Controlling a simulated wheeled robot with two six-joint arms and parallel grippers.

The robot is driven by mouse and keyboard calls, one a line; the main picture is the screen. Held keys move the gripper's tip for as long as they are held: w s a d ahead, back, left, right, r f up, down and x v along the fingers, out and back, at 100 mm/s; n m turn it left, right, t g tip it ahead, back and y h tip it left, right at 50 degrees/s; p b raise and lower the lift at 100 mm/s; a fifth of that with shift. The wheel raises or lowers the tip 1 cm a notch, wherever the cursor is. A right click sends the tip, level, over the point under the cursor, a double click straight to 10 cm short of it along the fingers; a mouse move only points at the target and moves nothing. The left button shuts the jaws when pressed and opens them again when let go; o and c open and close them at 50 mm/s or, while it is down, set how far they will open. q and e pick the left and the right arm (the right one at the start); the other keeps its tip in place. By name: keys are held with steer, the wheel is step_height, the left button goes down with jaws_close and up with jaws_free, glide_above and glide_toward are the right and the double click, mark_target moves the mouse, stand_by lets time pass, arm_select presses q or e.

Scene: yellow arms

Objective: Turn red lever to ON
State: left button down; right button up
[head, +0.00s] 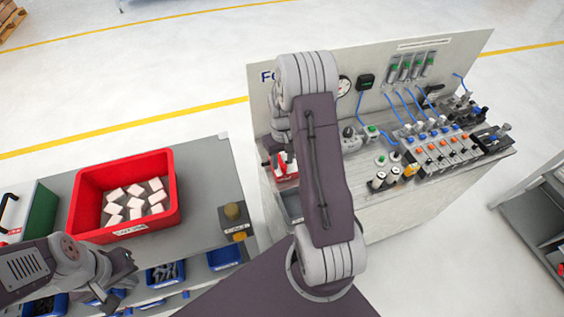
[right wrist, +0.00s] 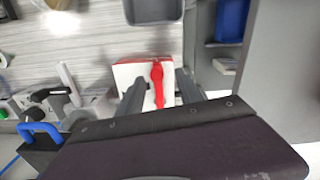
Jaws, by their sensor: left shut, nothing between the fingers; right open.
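The red lever (right wrist: 157,82) sits on a white and red box (right wrist: 125,72) in the right wrist view. My right gripper (right wrist: 161,80) is open, its two dark fingers on either side of the lever in that view. I cannot tell whether they touch it or how far above it they are. In the head view the red and white box (head: 286,172) shows at the left end of the panel bench, partly hidden by my right arm. The lever's ON marking is not readable. My left gripper (head: 122,270) is shut and empty at the lower left.
The bench (head: 390,215) carries valves, gauges and blue hoses to the right of the lever box. A grey tray (right wrist: 150,10) lies beside the box.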

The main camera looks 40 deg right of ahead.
steer(key=shift+s+d+f, duration=0.15)
steer(key=shift+d+f, duration=0.05)
steer(key=shift+f, duration=0.3)
steer(key=shift+s+d+f, duration=0.1)
steer(key=shift+d+f, duration=0.05)
steer(key=shift+f, duration=0.35)
steer(key=shift+w+a, duration=0.1)
steer(key=shift+a, duration=0.05)
jaws_close()
stand_by(0.5)
